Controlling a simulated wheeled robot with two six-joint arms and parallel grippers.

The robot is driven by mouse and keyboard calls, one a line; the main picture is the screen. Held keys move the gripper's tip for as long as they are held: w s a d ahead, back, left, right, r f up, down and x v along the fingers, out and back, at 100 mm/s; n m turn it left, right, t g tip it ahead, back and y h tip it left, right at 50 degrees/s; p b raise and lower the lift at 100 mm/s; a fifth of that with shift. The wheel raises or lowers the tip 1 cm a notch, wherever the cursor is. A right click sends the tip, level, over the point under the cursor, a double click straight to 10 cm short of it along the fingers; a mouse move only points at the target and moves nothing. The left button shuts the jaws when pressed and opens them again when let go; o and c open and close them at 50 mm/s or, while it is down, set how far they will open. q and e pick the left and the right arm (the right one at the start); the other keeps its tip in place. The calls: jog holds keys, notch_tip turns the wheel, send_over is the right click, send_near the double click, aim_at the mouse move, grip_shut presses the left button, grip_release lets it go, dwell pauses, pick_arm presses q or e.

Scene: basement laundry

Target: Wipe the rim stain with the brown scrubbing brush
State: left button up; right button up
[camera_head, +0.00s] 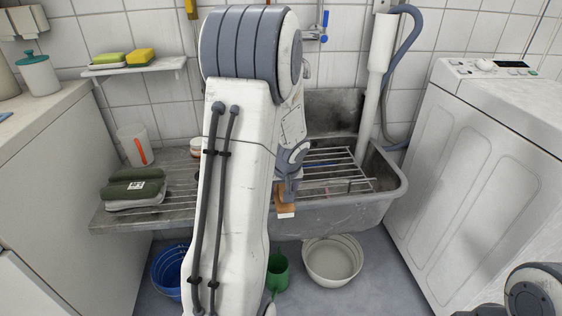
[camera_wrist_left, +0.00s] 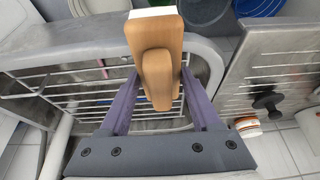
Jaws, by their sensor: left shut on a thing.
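The brown scrubbing brush (camera_head: 286,203) has a wooden body and a white end. It is at the front edge of the grey sink (camera_head: 345,213), where the sink meets the drainboard. My left gripper (camera_head: 288,180) is shut on the brush, partly behind my arm. In the left wrist view the brush (camera_wrist_left: 158,75) stands between the purple-grey fingers, its white end over the sink rim (camera_wrist_left: 85,57). I cannot tell whether it touches the rim. I cannot make out a distinct rim stain. My right gripper is out of view.
A wire rack (camera_head: 335,165) spans the sink. A blue bucket (camera_head: 167,270), green can (camera_head: 278,270) and pale basin (camera_head: 333,260) stand below. A white washing machine (camera_head: 470,180) bounds the right.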

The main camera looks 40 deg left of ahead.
pick_arm(q)
jog(key=shift+w+a, duration=0.25)
jog(key=shift+a, duration=0.05)
jog(key=shift+w+a+r+p, duration=0.1)
jog(key=shift+r+p, duration=0.15)
jog(key=shift+p, duration=0.25)
notch_tip(320, 180, up, 2)
jog(key=shift+r+p, duration=0.25)
jog(key=shift+p, duration=0.1)
jog(key=shift+r+p, duration=0.25)
jog(key=shift+p, duration=0.05)
jog(key=shift+r, duration=0.3)
notch_tip(320, 180, up, 4)
jog(key=p, duration=0.4)
jog(key=shift+r, duration=0.15)
